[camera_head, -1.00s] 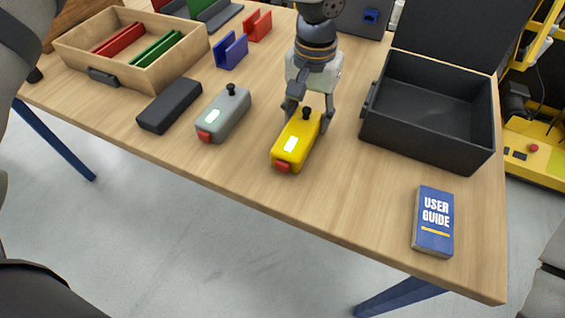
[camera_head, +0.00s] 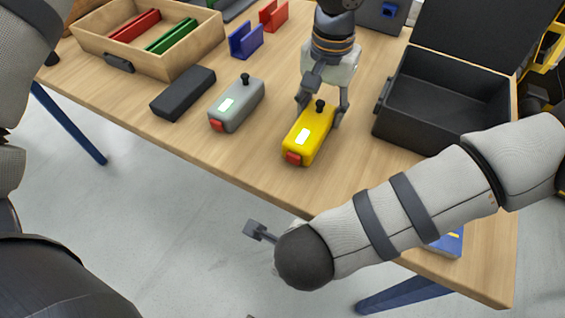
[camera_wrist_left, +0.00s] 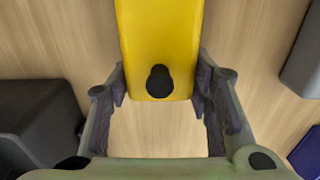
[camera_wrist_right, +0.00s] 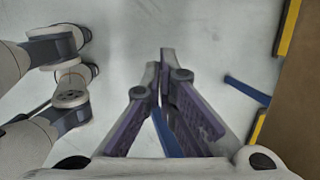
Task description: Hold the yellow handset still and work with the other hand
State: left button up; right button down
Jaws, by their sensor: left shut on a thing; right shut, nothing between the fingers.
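The yellow handset (camera_head: 310,134) lies on the table with a lit pale panel, a red end button (camera_head: 293,158) and a black knob (camera_head: 320,105). My left gripper (camera_head: 323,108) comes from the far side and is shut on the handset's sides near the knob. The left wrist view shows the yellow body (camera_wrist_left: 158,50) between the fingers (camera_wrist_left: 158,88). My right arm crosses the lower right of the head view; its gripper (camera_head: 255,231) hangs off the table's front edge. In the right wrist view its fingers (camera_wrist_right: 165,60) are together and empty, with floor beyond them.
A grey handset (camera_head: 237,104) and a black block (camera_head: 183,94) lie left of the yellow one. An open black case (camera_head: 440,135) stands right. A wooden tray (camera_head: 190,62) is back left. My right arm mostly hides the user guide (camera_head: 450,243).

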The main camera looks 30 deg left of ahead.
aim_at(293, 159)
pick_arm(q)
jog(key=shift+f, duration=0.1)
jog(key=shift+a, duration=0.1)
pick_arm(e)
jog(key=a+r+m, duration=0.8)
jog(key=r+m, duration=0.1)
jog(key=r, duration=0.3)
notch_tip(293, 159, up, 12)
jog(key=d+m+h, duration=0.1)
jog(key=d+m, duration=0.1)
jog(key=m, duration=0.7)
jog(key=shift+w+h, duration=0.2)
jog(key=shift+h, duration=0.2)
jog(key=shift+d, duration=0.1)
jog(key=x, duration=0.9)
jog(key=shift+f, duration=0.1)
jog(key=w, duration=0.3)
jog(key=shift+w+d+f, duration=0.1)
jog(key=shift+w+f, duration=0.05)
jog(key=shift+f, duration=0.25)
jog(key=shift+w, duration=0.45)
jog(key=shift+w, duration=0.1)
